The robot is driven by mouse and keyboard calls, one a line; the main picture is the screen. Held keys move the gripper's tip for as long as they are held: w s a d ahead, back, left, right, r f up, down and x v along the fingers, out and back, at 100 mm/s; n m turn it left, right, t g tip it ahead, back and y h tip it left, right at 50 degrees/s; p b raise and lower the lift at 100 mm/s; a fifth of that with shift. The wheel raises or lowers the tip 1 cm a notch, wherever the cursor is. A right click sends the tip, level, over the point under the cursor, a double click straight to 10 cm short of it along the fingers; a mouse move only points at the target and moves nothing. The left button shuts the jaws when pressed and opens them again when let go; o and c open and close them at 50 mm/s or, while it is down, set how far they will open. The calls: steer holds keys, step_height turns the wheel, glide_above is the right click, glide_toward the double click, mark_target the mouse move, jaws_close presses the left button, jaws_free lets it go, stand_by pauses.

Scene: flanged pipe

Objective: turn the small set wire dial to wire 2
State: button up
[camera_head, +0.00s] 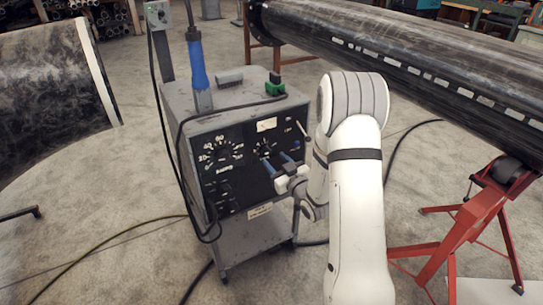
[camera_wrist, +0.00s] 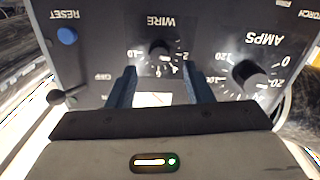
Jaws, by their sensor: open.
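The small WIRE dial (camera_wrist: 160,50) is a dark knob with white numbers around it, upside down in the wrist view. I cannot tell which number it points at. In the head view the WIRE dial (camera_head: 264,144) sits on the upper right of the welding machine's black front panel. My gripper (camera_wrist: 159,70) is open and empty, with its two blue fingers below the dial in the wrist view, one to each side. In the head view my gripper (camera_head: 277,163) is in front of the panel, just below the dial. No contact with the knob is visible.
The larger AMPS dial (camera_wrist: 248,76) is close beside the right finger in the wrist view. A blue RESET button (camera_wrist: 67,36) and a dark lever (camera_wrist: 57,96) are at left. The grey welding machine (camera_head: 262,226) has cables around it. A flanged pipe (camera_head: 420,75) lies behind my arm.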

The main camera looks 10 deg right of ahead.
mark_target(268, 153)
steer(key=shift+x, duration=1.95)
steer(key=c, duration=1)
steer(key=shift+f+b, duration=0.1)
steer(key=shift+b, duration=0.65)
steer(key=shift+m, duration=0.3)
